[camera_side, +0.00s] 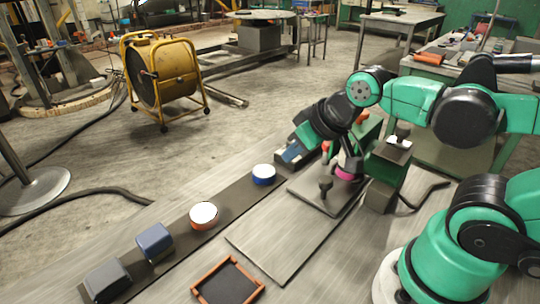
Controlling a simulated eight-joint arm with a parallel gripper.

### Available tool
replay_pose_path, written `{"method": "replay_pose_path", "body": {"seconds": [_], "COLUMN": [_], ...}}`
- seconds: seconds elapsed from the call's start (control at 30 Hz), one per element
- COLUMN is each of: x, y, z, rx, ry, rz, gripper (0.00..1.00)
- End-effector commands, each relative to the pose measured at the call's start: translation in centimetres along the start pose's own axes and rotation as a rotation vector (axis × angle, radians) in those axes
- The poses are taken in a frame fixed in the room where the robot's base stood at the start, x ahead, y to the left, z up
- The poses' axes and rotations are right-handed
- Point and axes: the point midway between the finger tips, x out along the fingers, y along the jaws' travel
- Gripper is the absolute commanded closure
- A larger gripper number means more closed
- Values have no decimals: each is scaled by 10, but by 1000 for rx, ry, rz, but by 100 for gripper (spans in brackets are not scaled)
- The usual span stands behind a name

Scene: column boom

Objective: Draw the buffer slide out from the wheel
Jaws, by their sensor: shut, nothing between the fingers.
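The slide (311,193) is a flat grey plate at right of centre, with a dark upright knob (326,187) near its front. A pink round piece (344,175) sits at its back, under a dark part that seems to be the wheel (352,163) beside the green buffer stand (389,170). Gap or contact between wheel and pink piece cannot be told.
An orange-rimmed tray (204,292) lies in front. The grey plate (285,245) before the slide is bare.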

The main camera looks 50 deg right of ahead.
Motion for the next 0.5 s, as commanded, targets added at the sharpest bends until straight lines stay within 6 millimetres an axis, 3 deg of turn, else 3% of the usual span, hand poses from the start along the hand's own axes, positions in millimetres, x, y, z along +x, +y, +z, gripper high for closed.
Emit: {"method": "replay_pose_path", "body": {"seconds": [0.07, 0.17, 0.3, 0.33, 0.5], "x": [0, 0, 4, 6, 9], "y": [0, 2, 21, 26, 58], "z": [0, 0, 6, 8, 25], "rx": [0, 18, 179, 233, 547], "ry": [0, -14, -144, -187, -425], "rz": [0, 5, 50, 66, 166], "gripper": [100, 72, 32, 28, 28]}}
